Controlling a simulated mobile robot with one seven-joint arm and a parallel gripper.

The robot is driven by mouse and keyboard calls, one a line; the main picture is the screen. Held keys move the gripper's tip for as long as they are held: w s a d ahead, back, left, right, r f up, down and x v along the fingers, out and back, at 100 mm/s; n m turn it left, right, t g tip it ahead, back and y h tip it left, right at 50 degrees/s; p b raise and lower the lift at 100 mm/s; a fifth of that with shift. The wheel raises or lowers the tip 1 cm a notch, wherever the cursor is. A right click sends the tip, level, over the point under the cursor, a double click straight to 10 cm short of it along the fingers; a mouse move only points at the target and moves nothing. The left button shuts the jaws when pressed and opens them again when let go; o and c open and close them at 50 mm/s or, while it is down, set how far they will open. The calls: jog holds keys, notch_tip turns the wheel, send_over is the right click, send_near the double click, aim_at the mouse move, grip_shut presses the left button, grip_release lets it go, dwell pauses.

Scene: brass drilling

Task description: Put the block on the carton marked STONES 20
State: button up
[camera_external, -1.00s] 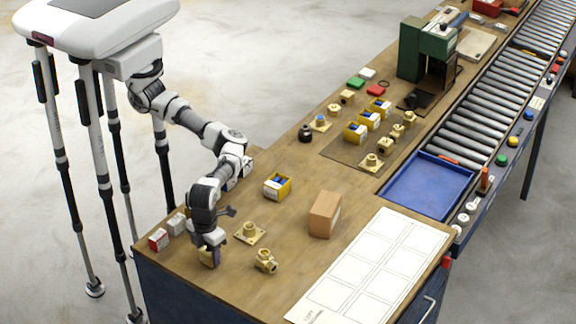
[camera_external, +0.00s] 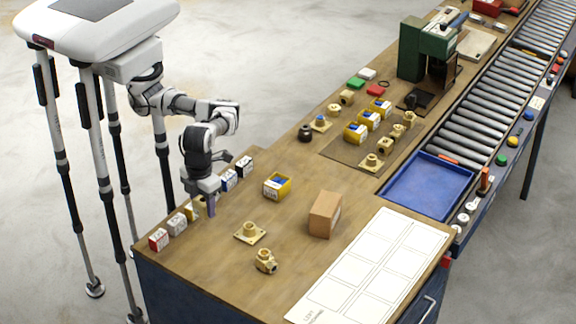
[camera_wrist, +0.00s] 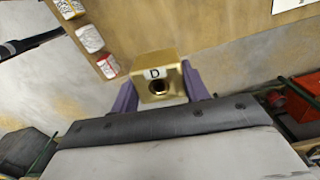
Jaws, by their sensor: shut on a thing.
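My gripper (camera_external: 208,205) is shut on a brass block (camera_wrist: 172,68) marked D, which has a round dark hole. In the wrist view the block sits between the purple fingers. In the external view my gripper hangs over the table's left edge area, by the row of small cartons, and mostly hides the block. The row has a red carton (camera_external: 158,240), a white carton (camera_external: 177,224), a yellow carton (camera_external: 195,211), a blue carton (camera_external: 229,181) and a black carton (camera_external: 244,167). Their markings are too small to read, so I cannot tell which is STONES 20.
A flanged brass part (camera_external: 250,232), a brass fitting (camera_external: 265,261), a yellow bin with blue contents (camera_external: 277,187) and a brown box (camera_external: 325,215) stand to the right. A white marked sheet (camera_external: 372,270) lies at the front right. The table between these and the cartons is clear.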

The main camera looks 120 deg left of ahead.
jog(key=shift+w+a+r, duration=0.2)
jog(key=shift+r, duration=0.1)
jog(key=w+a+r+n+p, duration=0.2)
jog(key=w+a, duration=0.3)
jog(key=a, duration=0.2)
jog(key=w+a+r+n+p, duration=0.1)
jog(key=w+a+r, duration=0.2)
jog(key=w+a, duration=0.25)
notch_tip(320, 180, up, 3)
jog(key=n+p, duration=0.2)
jog(key=n, duration=0.1)
send_over(317, 200)
notch_tip(317, 200, down, 14)
jog(key=shift+w+f+b, duration=0.1)
jog(key=shift+b, duration=0.45)
jog(key=shift+f+p, duration=0.5)
jog(key=shift+f, duration=1.9)
jog(key=shift+f, duration=0.15)
jog(key=o, duration=1.4)
jog(key=shift+o, duration=0.2)
